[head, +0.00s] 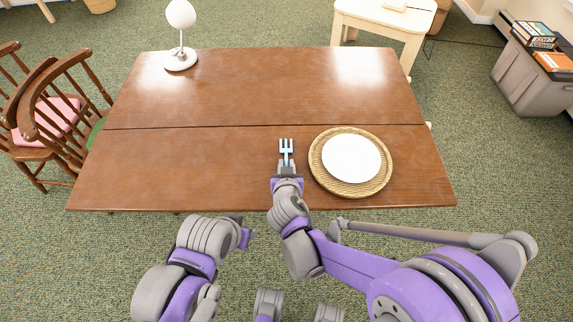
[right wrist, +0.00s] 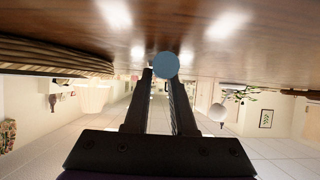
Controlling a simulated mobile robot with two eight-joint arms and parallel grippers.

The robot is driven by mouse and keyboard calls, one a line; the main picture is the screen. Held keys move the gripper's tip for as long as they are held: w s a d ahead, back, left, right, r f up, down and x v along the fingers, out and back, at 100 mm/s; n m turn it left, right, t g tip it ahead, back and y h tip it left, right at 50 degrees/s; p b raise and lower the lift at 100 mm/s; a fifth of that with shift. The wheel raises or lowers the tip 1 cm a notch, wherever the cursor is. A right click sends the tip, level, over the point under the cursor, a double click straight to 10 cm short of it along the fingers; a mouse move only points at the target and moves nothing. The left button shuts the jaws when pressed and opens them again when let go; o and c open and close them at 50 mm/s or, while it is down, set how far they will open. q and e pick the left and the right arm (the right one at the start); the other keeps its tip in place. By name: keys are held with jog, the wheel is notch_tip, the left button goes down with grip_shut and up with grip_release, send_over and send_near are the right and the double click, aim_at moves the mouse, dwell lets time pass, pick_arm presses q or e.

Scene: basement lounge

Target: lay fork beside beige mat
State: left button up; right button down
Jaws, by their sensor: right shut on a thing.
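The light blue fork (head: 286,146) points away from me over the near half of the wooden table, just left of the beige mat. My right gripper (head: 286,166) is shut on it. In the right wrist view a blue end of the fork (right wrist: 166,65) shows at the fingertips (right wrist: 163,74), close to the tabletop. I cannot tell whether it touches the table. The round woven beige mat (head: 318,178) bears a white plate (head: 351,158). The mat's edge also shows in the right wrist view (right wrist: 50,55). My left arm is folded before the table; its gripper's fingers are not clear.
The wooden table (head: 200,165) is bare left of the fork. A white lamp (head: 181,30) stands at its far left corner. Wooden chairs (head: 60,110) stand at the left. A pale side table (head: 385,22) and a grey bin (head: 535,80) stand beyond.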

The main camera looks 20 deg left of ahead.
jog(key=shift+f, duration=0.15)
jog(key=c, duration=0.7)
grip_release()
jog(key=shift+c, duration=0.2)
